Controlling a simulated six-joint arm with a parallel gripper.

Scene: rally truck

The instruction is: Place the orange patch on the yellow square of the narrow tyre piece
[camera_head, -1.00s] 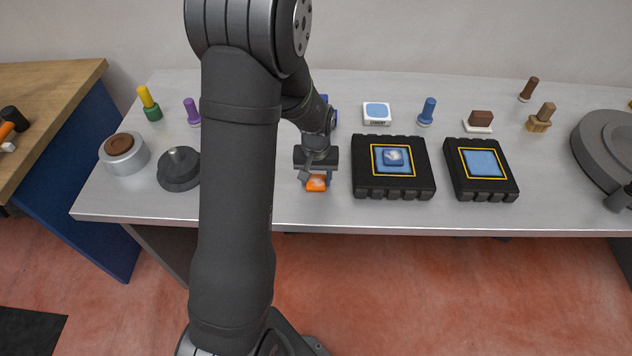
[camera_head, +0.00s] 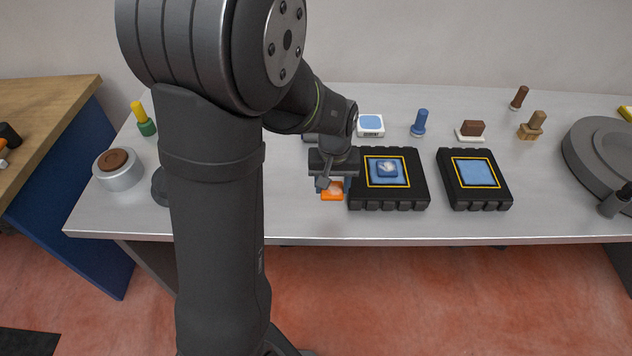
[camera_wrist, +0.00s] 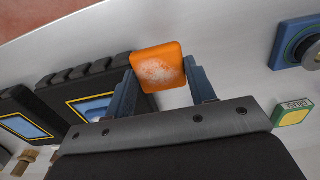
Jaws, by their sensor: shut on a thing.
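The orange patch (camera_head: 332,191) has a pale scuffed area on its face. My gripper (camera_head: 327,184) is shut on it, and in the wrist view the patch (camera_wrist: 158,68) sits between the two blue fingers (camera_wrist: 160,88). The patch is held beside the left edge of the wider black tyre piece (camera_head: 388,203).
Behind the tyre pieces stand a white tub with a blue top (camera_head: 370,125), a blue-handled tool (camera_head: 420,122), a brown block on a white base (camera_head: 471,131) and a wooden tool (camera_head: 532,126). A large dark grey round device (camera_head: 602,155) stands at the right. The bench front is clear.

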